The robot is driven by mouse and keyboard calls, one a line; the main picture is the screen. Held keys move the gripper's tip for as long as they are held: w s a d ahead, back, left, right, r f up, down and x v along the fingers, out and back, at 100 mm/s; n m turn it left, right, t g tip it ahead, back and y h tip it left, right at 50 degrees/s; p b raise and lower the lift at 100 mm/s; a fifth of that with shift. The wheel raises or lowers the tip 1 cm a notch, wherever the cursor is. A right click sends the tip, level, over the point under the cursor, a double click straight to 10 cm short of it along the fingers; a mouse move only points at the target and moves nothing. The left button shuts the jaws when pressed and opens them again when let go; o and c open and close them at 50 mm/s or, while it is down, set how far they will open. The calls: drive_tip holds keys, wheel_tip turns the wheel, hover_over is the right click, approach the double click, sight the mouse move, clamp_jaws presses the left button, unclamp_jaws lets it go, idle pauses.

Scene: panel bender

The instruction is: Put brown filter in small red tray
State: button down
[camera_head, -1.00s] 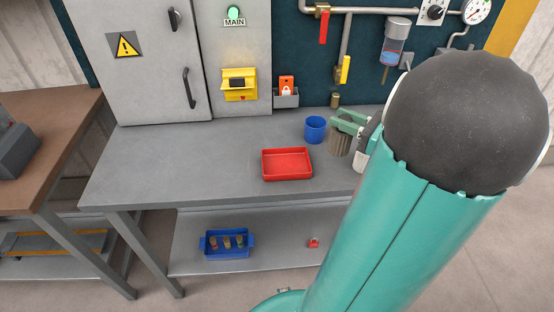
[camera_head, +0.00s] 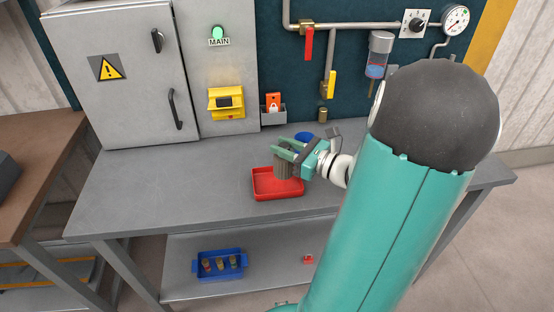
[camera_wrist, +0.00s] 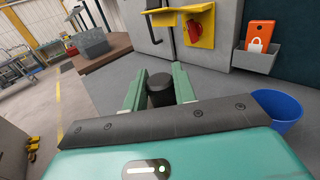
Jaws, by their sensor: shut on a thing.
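The brown filter (camera_head: 283,166) is a ribbed, grey-brown upright cylinder. My gripper (camera_head: 284,152) is shut on it, with green fingers on either side. In the head view the filter appears over the small red tray (camera_head: 264,191), which sits on the grey bench. I cannot tell whether the filter's bottom touches the tray floor. In the wrist view the filter's dark top (camera_wrist: 160,88) shows between the two fingers (camera_wrist: 158,90). The tray is hidden in the wrist view.
A blue cup (camera_head: 303,137) stands just behind my gripper, and also shows in the wrist view (camera_wrist: 277,110). A blue bin (camera_head: 219,265) with several small parts is on the lower shelf. The bench (camera_head: 150,190) is clear left of the tray.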

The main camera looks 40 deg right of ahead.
sight(277, 160)
drive_tip(key=shift+w+a+f, duration=0.35)
drive_tip(key=shift+w+f, duration=0.35)
drive_tip(key=shift+f, duration=0.1)
drive_tip(key=shift+w+a+f, duration=0.1)
drive_tip(key=shift+w+f, duration=0.05)
drive_tip(key=shift+f, duration=0.75)
drive_tip(key=shift+w+a+f, duration=0.1)
drive_tip(key=shift+f, duration=0.8)
drive_tip(key=shift+f, duration=0.2)
drive_tip(key=c, duration=1.1)
unclamp_jaws()
drive_tip(key=shift+d, duration=0.1)
drive_tip(key=shift+r, duration=0.1)
